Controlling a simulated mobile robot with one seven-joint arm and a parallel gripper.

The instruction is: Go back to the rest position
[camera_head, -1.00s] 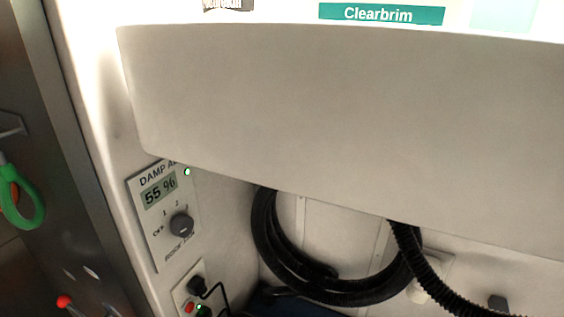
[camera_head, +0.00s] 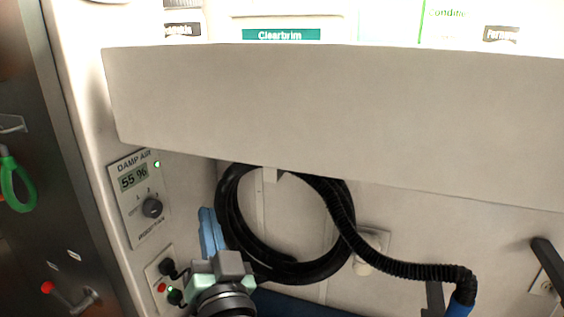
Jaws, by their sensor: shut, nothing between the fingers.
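My gripper (camera_head: 208,215) shows at the lower left of the middle, in front of the wall below the long pale cabinet. Its body is grey and mint green, with a dark wrist at the bottom edge. The light-blue parts at its far end look like its fingers, close together. They are shut and hold nothing. The gripper appears just left of a coiled black hose (camera_head: 229,222) and overlaps it in the picture. I cannot tell the exact gap to the wall. The rest of my arm is out of view.
A pale overhead cabinet front (camera_head: 330,120) spans the picture. A damp-air panel (camera_head: 140,196) reading 55 % and a socket plate (camera_head: 163,270) with plugs are left of my gripper. A ribbed hose (camera_head: 400,268) ends in a blue nozzle (camera_head: 462,305). A green-handled tool (camera_head: 15,185) hangs far left.

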